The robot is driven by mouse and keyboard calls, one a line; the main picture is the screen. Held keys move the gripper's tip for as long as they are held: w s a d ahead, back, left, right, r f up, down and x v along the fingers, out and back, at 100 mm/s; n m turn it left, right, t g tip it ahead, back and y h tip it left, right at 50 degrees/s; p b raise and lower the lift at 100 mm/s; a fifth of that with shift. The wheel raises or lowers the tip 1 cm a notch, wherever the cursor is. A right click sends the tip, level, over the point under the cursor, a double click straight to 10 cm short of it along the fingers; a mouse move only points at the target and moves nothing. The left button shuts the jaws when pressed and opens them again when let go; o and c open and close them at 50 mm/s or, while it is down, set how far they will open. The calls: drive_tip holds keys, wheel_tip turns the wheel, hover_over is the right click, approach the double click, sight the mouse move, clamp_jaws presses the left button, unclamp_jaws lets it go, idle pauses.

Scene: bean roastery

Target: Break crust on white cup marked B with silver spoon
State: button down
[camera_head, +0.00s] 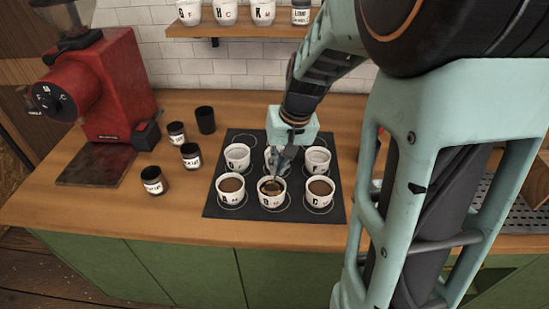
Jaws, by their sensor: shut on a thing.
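The white cup marked B (271,200) is the middle cup of the front row on the dark mat (213,209). Brown coffee shows inside it, with a darker patch near the middle. My gripper (284,158) is above and just behind this cup, shut on the silver spoon (275,178). The spoon points down into the cup's opening. Its bowl is small in view, so I cannot tell how deep it sits. My gripper partly hides the middle cup of the back row.
White cups A (231,192) and C (320,193) flank cup B closely. Cups (237,157) and (317,160) stand behind. Several dark jars (153,181) and a red grinder (110,85) are left. A shelf (240,31) with cups hangs above.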

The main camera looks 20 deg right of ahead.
drive_tip(key=shift+p+v, duration=1.35)
drive_tip(key=shift+v, duration=0.9)
drive_tip(key=shift+w, duration=0.15)
wheel_tip(320, 180, up, 5)
drive_tip(key=p, duration=0.3)
drive_tip(key=shift+p, duration=0.35)
drive_tip(key=shift+f, duration=0.2)
